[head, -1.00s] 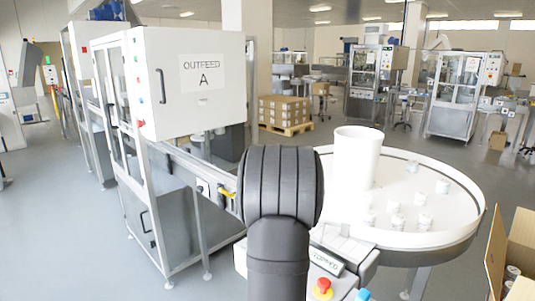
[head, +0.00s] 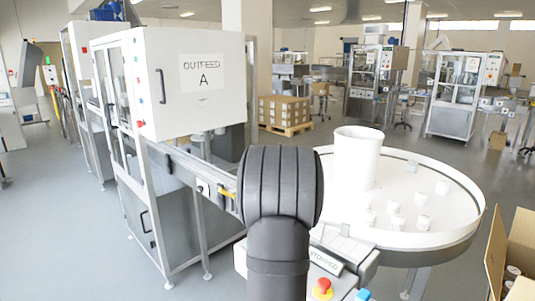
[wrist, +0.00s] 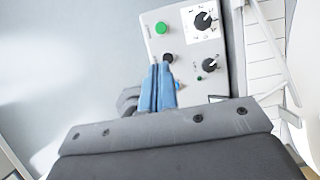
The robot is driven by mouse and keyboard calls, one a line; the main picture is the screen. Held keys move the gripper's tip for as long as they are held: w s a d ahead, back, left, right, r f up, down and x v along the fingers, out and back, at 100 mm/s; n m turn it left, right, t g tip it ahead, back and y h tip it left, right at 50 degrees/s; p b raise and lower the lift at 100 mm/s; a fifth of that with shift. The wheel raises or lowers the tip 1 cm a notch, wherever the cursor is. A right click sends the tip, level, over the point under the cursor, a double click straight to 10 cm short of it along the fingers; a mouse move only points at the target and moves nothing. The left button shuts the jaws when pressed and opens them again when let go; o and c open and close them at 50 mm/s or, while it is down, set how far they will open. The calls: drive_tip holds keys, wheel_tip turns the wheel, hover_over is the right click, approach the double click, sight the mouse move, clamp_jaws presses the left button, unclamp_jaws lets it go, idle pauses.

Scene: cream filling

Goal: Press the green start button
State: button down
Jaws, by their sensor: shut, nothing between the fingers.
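A round green button (wrist: 161,28) sits at the upper left of a light grey control panel (wrist: 195,62) in the wrist view. My gripper (wrist: 160,66) has blue fingers, pressed together and empty. In the picture, its tips lie below the green button and beside a small black knob (wrist: 168,58), apart from the green button. I cannot tell how high the tips are above the panel. In the head view my dark arm hides my gripper and the green button.
The panel also bears a black dial (wrist: 203,20) and another black knob (wrist: 209,65). In the head view a red emergency stop (head: 322,287) and a sign reading STOPPED (head: 324,260) stand beside the round white table (head: 455,235), which carries a tall white container (head: 357,158) and several small cups.

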drive_tip(key=w+a+f+n+t+h, duration=0.4)
drive_tip(key=a+f+n+t, duration=0.1)
drive_tip(key=n, duration=1.1)
drive_tip(key=shift+w+a+f+t+h, duration=0.2)
drive_tip(key=shift+a+f+t+h, duration=0.1)
drive_tip(key=shift+a+t, duration=0.1)
drive_tip(key=shift+f, duration=4.4)
drive_tip(key=shift+f, duration=0.4)
